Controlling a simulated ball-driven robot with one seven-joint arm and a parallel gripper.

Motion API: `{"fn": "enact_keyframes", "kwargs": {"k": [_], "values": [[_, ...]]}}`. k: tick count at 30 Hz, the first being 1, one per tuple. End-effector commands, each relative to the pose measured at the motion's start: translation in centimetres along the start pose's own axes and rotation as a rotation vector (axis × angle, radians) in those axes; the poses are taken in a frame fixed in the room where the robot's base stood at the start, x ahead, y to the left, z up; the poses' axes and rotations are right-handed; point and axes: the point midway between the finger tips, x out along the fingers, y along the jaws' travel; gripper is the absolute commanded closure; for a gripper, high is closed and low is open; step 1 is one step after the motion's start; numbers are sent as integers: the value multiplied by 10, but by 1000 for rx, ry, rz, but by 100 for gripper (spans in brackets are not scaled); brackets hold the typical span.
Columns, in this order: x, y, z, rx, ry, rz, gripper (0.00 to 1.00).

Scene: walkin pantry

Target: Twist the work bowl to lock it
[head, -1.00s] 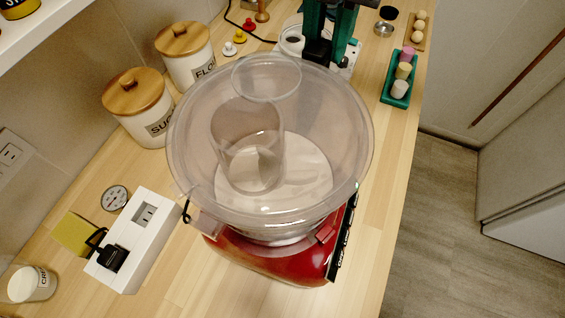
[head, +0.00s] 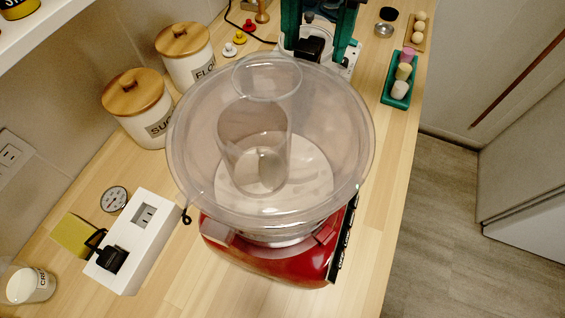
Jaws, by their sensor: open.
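The clear work bowl (head: 185,150) sits upright on the red food processor base (head: 265,262) in the middle of the counter. A clear feed tube (head: 240,112) rises inside its outline, over a pale round disc. Clear tabs show at the bowl's lower left (head: 216,232) and lower right, against the base. I cannot tell whether they are engaged. My gripper (head: 315,45), with teal fingers, is beyond the bowl's far rim at the top. Its fingers are apart, with a dark part between them. The bowl's rim partly covers the area below them; I see no contact with the bowl.
Sugar (head: 136,105) and flour (head: 185,55) canisters stand left of the bowl. A white outlet box (head: 135,240) with a black plug is at lower left, near a glass jar (head: 28,284). A green tray (head: 398,88) lies right of the gripper. The counter's right edge drops to floor.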

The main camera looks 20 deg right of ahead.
Motion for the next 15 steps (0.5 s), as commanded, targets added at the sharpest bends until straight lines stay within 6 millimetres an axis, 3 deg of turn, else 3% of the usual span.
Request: {"fn": "enact_keyframes", "kwargs": {"k": [15], "values": [[-31, 0, 0, 0, -2, 0, 49]]}}
